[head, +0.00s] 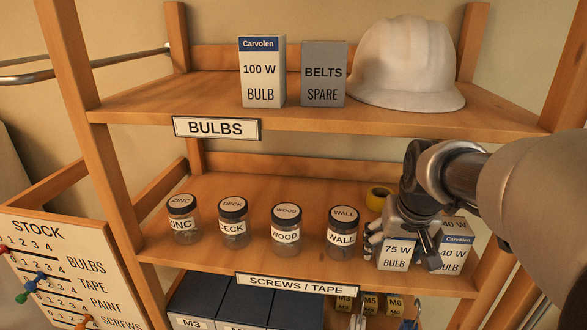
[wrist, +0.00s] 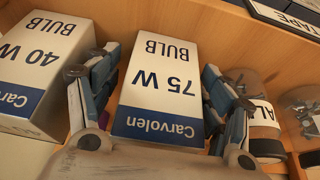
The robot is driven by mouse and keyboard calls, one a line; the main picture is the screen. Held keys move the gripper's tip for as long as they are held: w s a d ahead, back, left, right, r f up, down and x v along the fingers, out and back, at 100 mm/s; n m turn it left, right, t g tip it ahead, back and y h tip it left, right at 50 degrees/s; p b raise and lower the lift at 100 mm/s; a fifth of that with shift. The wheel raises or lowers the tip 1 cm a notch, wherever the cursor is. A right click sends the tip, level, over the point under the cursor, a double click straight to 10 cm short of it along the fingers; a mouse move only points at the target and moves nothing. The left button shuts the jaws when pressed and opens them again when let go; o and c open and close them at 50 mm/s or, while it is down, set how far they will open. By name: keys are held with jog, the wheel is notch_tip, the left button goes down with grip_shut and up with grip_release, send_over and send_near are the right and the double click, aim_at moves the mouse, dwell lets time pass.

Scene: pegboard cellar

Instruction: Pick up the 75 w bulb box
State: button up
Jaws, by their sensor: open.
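The 75 W bulb box (head: 395,256), white with a blue Carvolen band, stands on the middle shelf at the right end. In the wrist view the 75 W box (wrist: 160,80) appears upside down between my gripper's fingers. My gripper (head: 405,240) is at the box from above, partly hiding its top. In the wrist view my gripper (wrist: 158,95) is open, with one finger on each side of the box. The left finger is in the narrow gap beside the 40 W bulb box (wrist: 42,62). I cannot tell whether either finger touches a box.
The 40 W box (head: 455,255) stands right beside the 75 W box. The WALL jar (head: 342,232) is close on the left, with several jars in the row. The upper shelf (head: 200,102) holds a 100 W box (head: 262,72).

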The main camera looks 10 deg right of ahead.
jog(key=shift+f, duration=0.2)
jog(key=shift+c, duration=0.3)
jog(key=c, duration=1.1)
